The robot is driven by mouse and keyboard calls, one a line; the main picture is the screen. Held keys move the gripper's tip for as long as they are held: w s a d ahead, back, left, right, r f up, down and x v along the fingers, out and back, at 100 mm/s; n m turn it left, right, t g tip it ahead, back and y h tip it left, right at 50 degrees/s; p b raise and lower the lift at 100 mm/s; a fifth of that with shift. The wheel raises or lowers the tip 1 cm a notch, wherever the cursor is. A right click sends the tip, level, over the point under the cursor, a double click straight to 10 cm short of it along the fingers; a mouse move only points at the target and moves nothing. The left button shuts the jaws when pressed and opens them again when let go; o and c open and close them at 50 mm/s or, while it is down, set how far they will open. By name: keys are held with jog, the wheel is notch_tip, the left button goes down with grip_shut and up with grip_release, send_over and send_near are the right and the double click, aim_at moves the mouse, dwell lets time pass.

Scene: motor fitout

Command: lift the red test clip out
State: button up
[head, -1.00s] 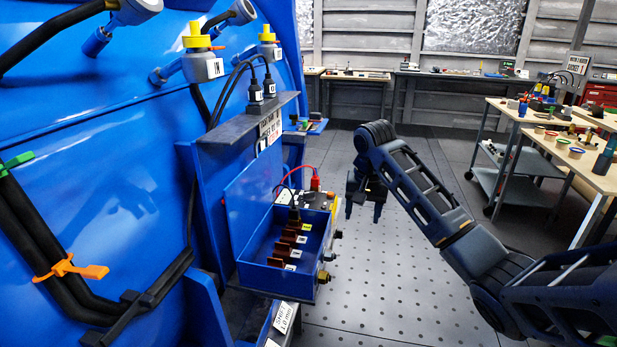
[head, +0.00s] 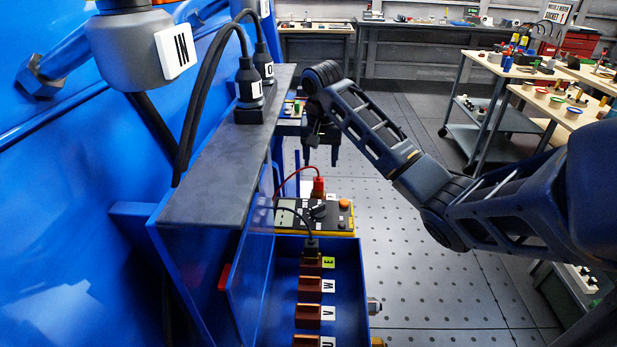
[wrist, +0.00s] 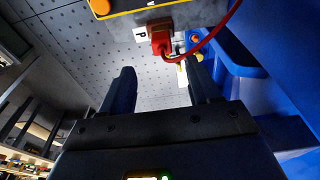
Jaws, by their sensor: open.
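The red test clip (head: 318,186) stands upright at the far edge of the yellow and black tester (head: 345,228), with a red lead curving from it. In the wrist view the red clip (wrist: 160,40) sits beside a white label marked P at the tester's edge. My gripper (head: 321,155) is open and empty, fingers hanging down, just beyond the red clip in the head view. In the wrist view my gripper (wrist: 160,82) has its two fingers spread, with the clip ahead of the gap and apart from them.
The blue terminal box (head: 365,290) with brown terminals E, W, V and U lies in front of the tester. A black clip (head: 311,245) is on terminal E. A blue panel with a dark top ledge (head: 215,160) stands left. The perforated floor at right is clear.

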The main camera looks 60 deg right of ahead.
aim_at(318, 177)
jog(key=f, duration=0.5)
jog(key=f+p, duration=0.1)
jog(key=f, duration=0.1)
jog(key=shift+w+d+f, duration=0.2)
jog(key=shift+w+d, duration=0.15)
grip_shut()
dwell(0.4)
jog(key=shift+r, duration=0.6)
notch_tip(318, 177, up, 2)
jog(key=shift+r+b, duration=0.15)
jog(key=shift+b, duration=0.15)
jog(key=s+d+r+b, duration=0.2)
jog(key=s+d+r, duration=0.3)
jog(key=d, duration=0.5)
notch_tip(318, 177, up, 3)
jog(key=shift+d+f, duration=0.2)
jog(key=shift+s, duration=0.1)
